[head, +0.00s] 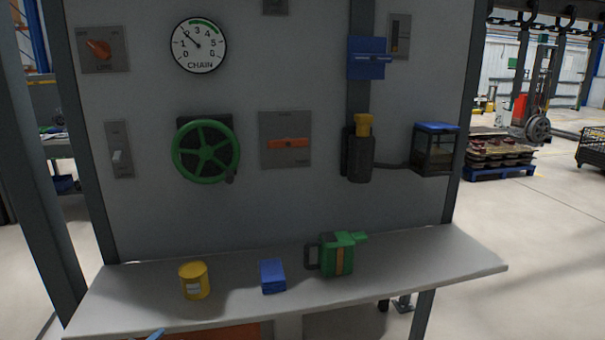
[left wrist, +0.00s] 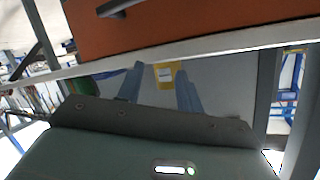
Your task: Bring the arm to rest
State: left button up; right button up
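My left gripper (left wrist: 160,70) has its two blue fingers apart, with nothing held between them. In the left wrist view a yellow can (left wrist: 166,76) shows beyond the gap between the fingers, and it looks apart from them. In the head view only a small blue tip of my left gripper (head: 156,334) shows at the bottom edge, in front of the shelf and below the yellow can (head: 195,281). My right gripper is in neither view.
A grey shelf (head: 400,272) carries the can, a blue box (head: 272,276) and a green jug (head: 338,255). An orange drawer (left wrist: 190,25) is under it. The panel behind has a green handwheel (head: 206,151), an orange handle (head: 288,143) and a chain gauge (head: 198,45).

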pick_arm(q)
jog(key=s+d+f+n+g+h+p, duration=0.1)
jog(key=s+d+f+p, duration=0.1)
jog(key=s+d, duration=0.5)
jog(key=s+d+f+n+g+h+p, duration=0.1)
jog(key=s+d, duration=0.7)
jog(key=s, duration=0.8)
jog(key=shift+s+f+n+g+p, duration=0.4)
jog(key=shift+f+g+p, duration=0.25)
jog(key=shift+g+p, duration=0.25)
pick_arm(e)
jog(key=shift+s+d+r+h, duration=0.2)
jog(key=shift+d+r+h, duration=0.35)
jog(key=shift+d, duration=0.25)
pick_arm(q)
jog(key=shift+c, duration=0.3)
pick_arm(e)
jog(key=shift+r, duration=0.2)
